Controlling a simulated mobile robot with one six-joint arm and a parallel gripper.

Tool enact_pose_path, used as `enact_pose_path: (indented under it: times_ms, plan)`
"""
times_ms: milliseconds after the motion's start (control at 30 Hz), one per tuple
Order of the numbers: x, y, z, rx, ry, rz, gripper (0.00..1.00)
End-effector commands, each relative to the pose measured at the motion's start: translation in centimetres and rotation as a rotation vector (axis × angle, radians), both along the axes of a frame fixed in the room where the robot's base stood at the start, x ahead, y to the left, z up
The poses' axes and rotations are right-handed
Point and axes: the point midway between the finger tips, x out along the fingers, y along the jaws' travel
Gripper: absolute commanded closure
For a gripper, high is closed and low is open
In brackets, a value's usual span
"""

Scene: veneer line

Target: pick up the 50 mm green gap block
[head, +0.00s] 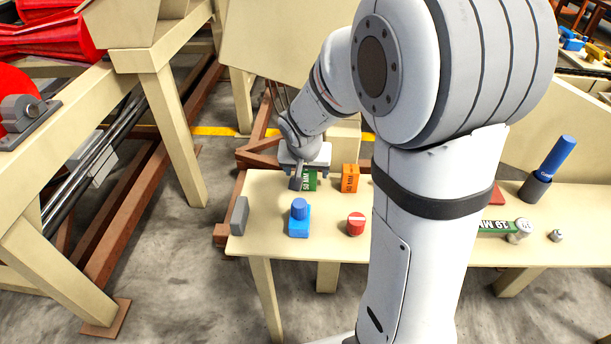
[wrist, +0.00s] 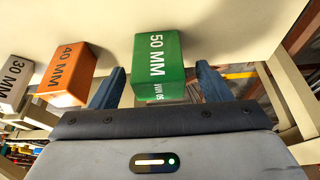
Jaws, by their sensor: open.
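The green gap block marked 50 MM (wrist: 158,65) stands on the table, between and just beyond my gripper's two blue fingers in the wrist view. In the head view the green block (head: 310,181) shows only in part, with my gripper covering some of it. My gripper (wrist: 161,88) is open, with one finger on each side of the block's near end.
An orange 40 MM block (wrist: 68,72) and a 30 MM block (wrist: 14,83) stand left of the green one in the wrist view. On the table (head: 265,240) are a blue block with a knob (head: 299,222), a red cylinder (head: 356,223) and a grey block (head: 240,215) near the left edge.

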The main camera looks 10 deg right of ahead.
Motion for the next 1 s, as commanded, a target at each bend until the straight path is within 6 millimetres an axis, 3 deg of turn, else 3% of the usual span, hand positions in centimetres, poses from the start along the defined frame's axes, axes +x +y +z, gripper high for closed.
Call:
enact_pose_path:
  times_ms: [200,467,1000]
  plan:
    - [1.0,-0.5,-2.6,0.000,0.002,-0.001,0.29]
    - [1.1,-0.5,-2.7,0.001,0.000,-0.002,0.29]
    - [1.1,-0.6,-2.7,0.000,0.000,-0.002,0.73]
